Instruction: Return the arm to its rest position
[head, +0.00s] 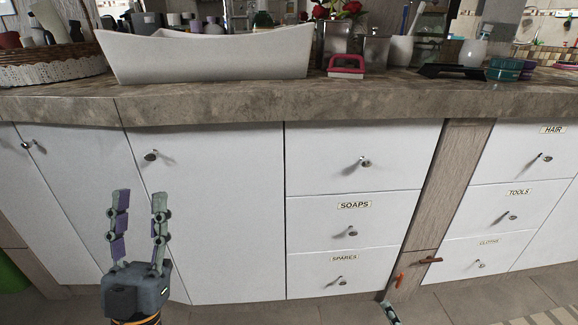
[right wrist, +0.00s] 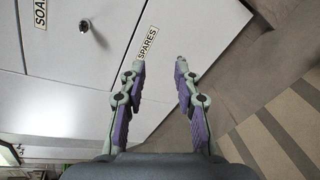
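My left gripper (head: 140,195) points upward in front of the white cabinet door in the head view. Its two fingers are apart with nothing between them. My right gripper (right wrist: 160,63) is open and empty in the right wrist view, its fingertips near the SPARES drawer (right wrist: 143,55). In the head view only a small part of the right gripper (head: 392,314) shows at the bottom edge, below the SPARES drawer (head: 342,280). I cannot tell whether it touches the drawer front.
The SOAPS drawer (head: 350,222) and the drawers around it look closed. A stone counter (head: 230,108) runs above, with a white basin (head: 205,58), a wicker basket (head: 50,70) and a pink-handled brush (head: 347,66). A reddish-brown handle (head: 428,260) sticks out by the wooden post.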

